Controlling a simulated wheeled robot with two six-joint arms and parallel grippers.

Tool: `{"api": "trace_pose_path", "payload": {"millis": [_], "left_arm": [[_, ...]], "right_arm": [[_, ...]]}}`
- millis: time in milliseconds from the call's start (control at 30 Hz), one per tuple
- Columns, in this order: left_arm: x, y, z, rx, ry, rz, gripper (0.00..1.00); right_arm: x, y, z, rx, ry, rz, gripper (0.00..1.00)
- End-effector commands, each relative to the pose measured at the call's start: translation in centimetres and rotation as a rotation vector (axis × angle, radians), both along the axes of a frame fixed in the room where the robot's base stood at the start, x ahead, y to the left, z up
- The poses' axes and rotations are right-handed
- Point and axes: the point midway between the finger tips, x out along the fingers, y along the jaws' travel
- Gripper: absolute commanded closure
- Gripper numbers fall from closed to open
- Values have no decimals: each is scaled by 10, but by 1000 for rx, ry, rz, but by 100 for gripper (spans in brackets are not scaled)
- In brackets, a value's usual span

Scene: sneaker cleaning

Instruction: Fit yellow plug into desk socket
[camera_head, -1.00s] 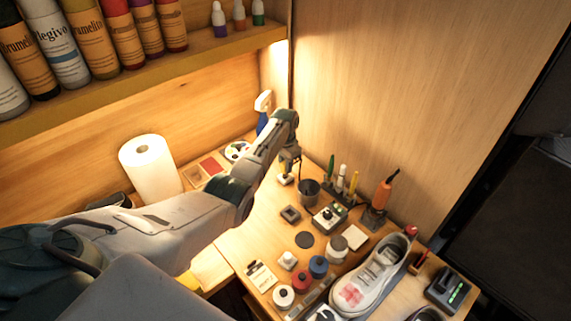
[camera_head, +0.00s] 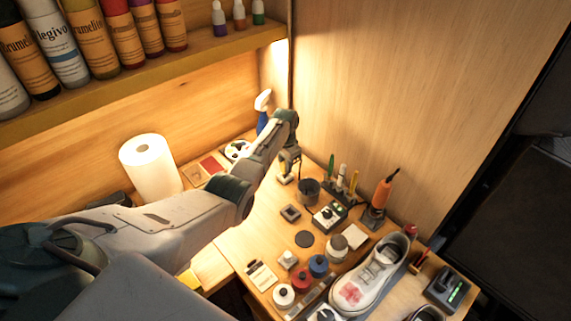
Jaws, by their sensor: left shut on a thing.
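My left gripper (camera_head: 289,156) reaches down over the back of the desk, shut on a small yellow thing that looks like the yellow plug (camera_head: 283,167). The fingers hide part of the plug. A small pale block (camera_head: 285,178) is right below it and may be the desk socket. I cannot tell whether plug and block touch. My right gripper is not in view.
A dark cup (camera_head: 308,190) stands close to the right of the gripper. A paper roll (camera_head: 151,167) and a spray bottle (camera_head: 263,111) stand at the back. A white sneaker (camera_head: 372,277), jars and an orange tool (camera_head: 382,194) crowd the front and right.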

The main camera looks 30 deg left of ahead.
Motion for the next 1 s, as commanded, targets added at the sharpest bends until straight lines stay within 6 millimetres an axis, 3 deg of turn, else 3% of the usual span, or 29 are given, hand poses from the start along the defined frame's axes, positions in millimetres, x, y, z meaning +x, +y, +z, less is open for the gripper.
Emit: {"api": "trace_pose_path", "payload": {"millis": [933,967,1000], "left_arm": [[0,0,-24,0,0,0,97],[0,0,-24,0,-1,0,73],[0,0,-23,0,-1,0,65]], "right_arm": [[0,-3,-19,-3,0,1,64],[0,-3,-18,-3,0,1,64],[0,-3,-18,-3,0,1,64]]}}
